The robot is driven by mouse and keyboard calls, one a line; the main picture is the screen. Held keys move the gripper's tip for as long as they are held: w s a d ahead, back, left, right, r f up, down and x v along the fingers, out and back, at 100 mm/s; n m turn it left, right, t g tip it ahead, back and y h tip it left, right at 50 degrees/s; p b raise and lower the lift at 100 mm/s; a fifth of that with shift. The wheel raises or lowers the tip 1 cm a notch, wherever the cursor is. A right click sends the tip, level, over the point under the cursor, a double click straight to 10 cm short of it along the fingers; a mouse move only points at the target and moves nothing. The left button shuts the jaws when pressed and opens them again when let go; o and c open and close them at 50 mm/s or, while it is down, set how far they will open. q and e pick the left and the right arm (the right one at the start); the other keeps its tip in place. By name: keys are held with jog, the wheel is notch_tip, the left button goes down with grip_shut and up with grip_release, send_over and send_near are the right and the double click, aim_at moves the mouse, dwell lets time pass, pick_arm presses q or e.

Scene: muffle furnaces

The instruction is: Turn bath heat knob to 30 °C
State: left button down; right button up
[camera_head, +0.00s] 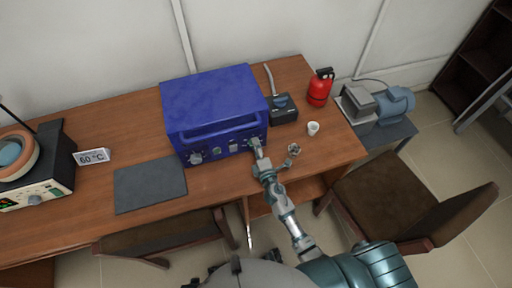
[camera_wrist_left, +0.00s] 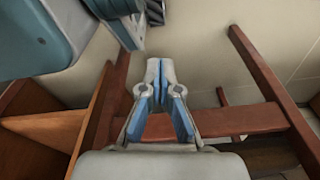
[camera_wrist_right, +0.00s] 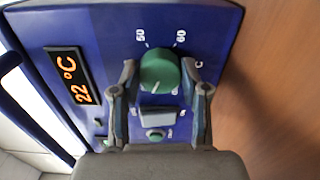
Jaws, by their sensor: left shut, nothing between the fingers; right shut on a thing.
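The blue bath box (camera_head: 212,103) stands on the wooden table in the head view. In the right wrist view its front panel fills much of the picture, with a green heat knob (camera_wrist_right: 160,70) and an orange display (camera_wrist_right: 70,77) reading 22 °C. The marks 50 and 60 show around the knob; other marks are partly hidden, and I cannot read the exact setting. My right gripper (camera_head: 256,143) is at the panel's right end. In the right wrist view its fingers (camera_wrist_right: 158,78) are shut on the knob from both sides. My left gripper (camera_wrist_left: 160,72) is shut and empty.
A dark mat (camera_head: 150,184) lies before the bath. A black box (camera_head: 283,109), white cup (camera_head: 313,128) and red canister (camera_head: 320,87) stand to the right. Chairs (camera_head: 400,197) stand in front.

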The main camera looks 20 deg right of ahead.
pick_arm(q)
jog(key=shift+w+r, duration=0.3)
pick_arm(e)
jog(key=shift+s+f+m, duration=0.1)
jog(key=shift+f+m, duration=0.2)
jog(key=shift+m, duration=0.4)
jog(key=o, duration=1)
jog(key=shift+o, duration=0.7)
jog(key=shift+r, duration=0.1)
pick_arm(q)
jog(key=shift+w+d+r, duration=0.1)
jog(key=shift+w, duration=0.05)
pick_arm(e)
jog(key=s, duration=1.2)
jog(key=shift+d, duration=0.2)
